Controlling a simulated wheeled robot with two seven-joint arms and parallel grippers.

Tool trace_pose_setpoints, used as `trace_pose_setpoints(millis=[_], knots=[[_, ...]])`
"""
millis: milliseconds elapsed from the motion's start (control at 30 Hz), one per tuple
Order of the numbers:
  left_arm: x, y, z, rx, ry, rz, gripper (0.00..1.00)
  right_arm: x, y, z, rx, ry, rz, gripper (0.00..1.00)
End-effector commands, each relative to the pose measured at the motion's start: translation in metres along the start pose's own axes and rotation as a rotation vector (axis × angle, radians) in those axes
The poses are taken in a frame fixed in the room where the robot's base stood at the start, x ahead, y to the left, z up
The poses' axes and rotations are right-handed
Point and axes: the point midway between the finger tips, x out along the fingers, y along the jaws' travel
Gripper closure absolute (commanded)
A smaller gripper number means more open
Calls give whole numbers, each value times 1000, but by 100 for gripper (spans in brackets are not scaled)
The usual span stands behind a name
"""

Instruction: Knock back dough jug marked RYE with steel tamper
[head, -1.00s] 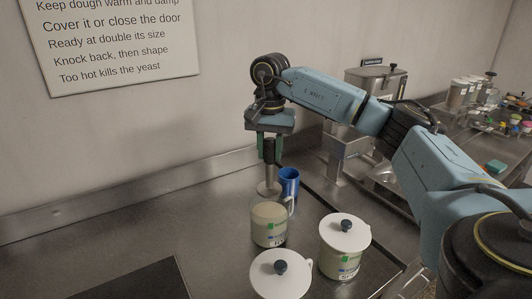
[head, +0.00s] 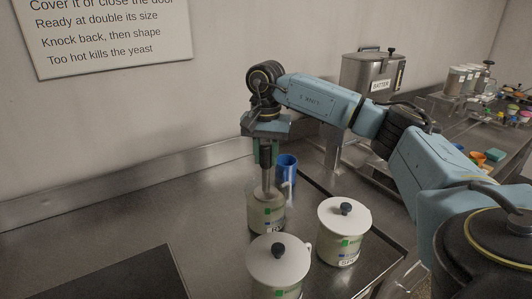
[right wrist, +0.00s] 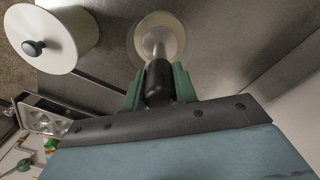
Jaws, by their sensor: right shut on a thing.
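My right gripper (head: 265,152) is shut on the black handle of the steel tamper (head: 266,181) and holds it upright. The tamper's lower end is inside the open jug (head: 262,212), whose lid is off. The jug's label is too small to read for sure. In the right wrist view the gripper (right wrist: 158,88) grips the tamper's handle (right wrist: 157,80), and its steel shaft (right wrist: 157,45) runs down into the jug's round mouth (right wrist: 177,27). The tamper's foot is hidden in the jug. My left gripper is not in view.
Two lidded jugs stand close by, one at the right (head: 343,230) and one in front (head: 278,262). A blue mug (head: 287,168) stands just behind the open jug. A dark panel (head: 125,275) lies at the front left. A batter container (head: 372,75) stands at the back right.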

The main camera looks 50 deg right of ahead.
Motion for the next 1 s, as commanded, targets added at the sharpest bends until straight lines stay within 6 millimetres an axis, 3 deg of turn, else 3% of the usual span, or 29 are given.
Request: trace_pose_setpoints(millis=[1000], knots=[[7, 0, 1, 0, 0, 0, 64, 12, 0, 0, 0, 1, -2, 94]])
